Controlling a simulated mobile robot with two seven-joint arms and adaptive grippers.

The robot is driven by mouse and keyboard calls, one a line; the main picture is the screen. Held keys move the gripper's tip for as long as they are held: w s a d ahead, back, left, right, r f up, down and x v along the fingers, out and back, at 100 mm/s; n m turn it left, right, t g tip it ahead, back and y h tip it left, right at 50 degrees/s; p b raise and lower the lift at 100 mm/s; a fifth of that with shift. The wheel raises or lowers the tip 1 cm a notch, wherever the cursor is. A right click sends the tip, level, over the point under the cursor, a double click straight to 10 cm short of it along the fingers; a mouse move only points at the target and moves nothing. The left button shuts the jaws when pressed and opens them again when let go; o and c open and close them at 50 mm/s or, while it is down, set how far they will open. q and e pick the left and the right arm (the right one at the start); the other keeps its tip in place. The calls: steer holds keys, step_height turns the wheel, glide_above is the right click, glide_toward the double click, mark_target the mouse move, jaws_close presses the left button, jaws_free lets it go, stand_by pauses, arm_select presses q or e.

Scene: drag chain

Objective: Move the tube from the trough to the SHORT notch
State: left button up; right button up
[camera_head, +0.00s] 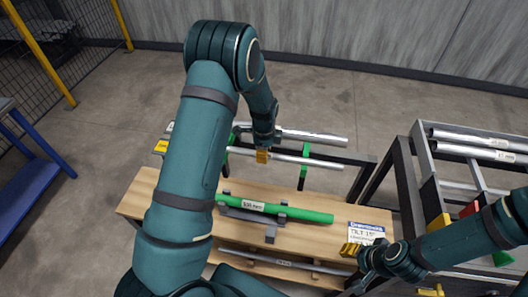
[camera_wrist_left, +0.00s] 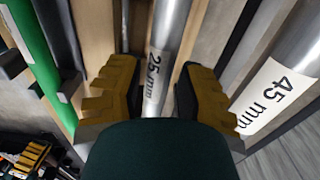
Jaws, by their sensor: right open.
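A green tube (camera_head: 276,208) with a white label lies in grey cradles (camera_head: 270,234) on the wooden bench; it also shows at the left of the left wrist view (camera_wrist_left: 38,55). Behind it, a thinner silver tube (camera_head: 288,157) and a thicker one (camera_head: 315,136) rest on green supports (camera_head: 304,170). My left gripper (camera_head: 262,156) is over the thinner tube. In the left wrist view its open fingers stand either side of a tube labelled 25 mm (camera_wrist_left: 155,75); a 45 mm tube (camera_wrist_left: 285,75) lies to the right. My right gripper (camera_head: 392,270) is open and empty at the bench's right front.
A white card (camera_head: 367,235) reading TILT 15° stands at the bench's right end. A dark rack (camera_head: 425,165) at the right holds silver tubes (camera_head: 480,145). Another tube (camera_head: 285,262) lies along the bench front. My left arm hides the bench's left part.

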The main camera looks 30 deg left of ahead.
stand_by(0.3)
arm_select(q)
step_height(320, 180, up, 12)
steer(key=shift+r, duration=0.1)
stand_by(0.4)
stand_by(0.6)
